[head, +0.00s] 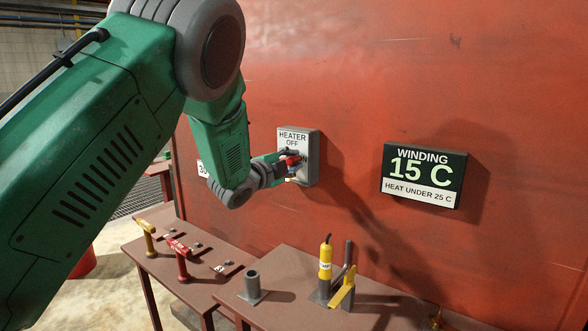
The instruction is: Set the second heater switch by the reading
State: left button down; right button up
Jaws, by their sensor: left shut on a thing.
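The heater switch box (312,158) is a grey box on the red wall, labelled "HEATER OFF" at its top. My left gripper (291,166) is at the front of the box, shut on the red switch handle (293,159). The fingers and wrist hide much of the handle, so its exact angle is hard to tell. The reading sign (425,175) on the wall to the right says "WINDING 15 C" and "HEAT UNDER 25 C". My right gripper is not in view.
Below stand brown tables (290,270). They carry a yellow-handled tool (147,236), a red-handled tool (180,255), a grey cylinder (252,285), a yellow cylinder (325,262) and a yellow lever (343,288). The wall between box and sign is clear.

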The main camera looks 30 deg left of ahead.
pick_arm(q)
jog(key=shift+s+f+m+b, duration=0.1)
jog(key=shift+f+m+b, duration=0.3)
jog(key=shift+m+b, duration=0.45)
jog(key=shift+f+m+b, duration=0.4)
jog(key=shift+m+b, duration=0.25)
jog(key=shift+m, duration=0.3)
jog(key=c, duration=1.4)
grip_release()
jog(key=shift+a, duration=0.1)
jog(key=shift+c, duration=0.2)
jog(key=shift+a+r, duration=0.1)
jog(key=shift+r, duration=0.1)
jog(key=shift+a, duration=0.1)
jog(key=s, duration=1.2)
jog(key=shift+a, duration=0.45)
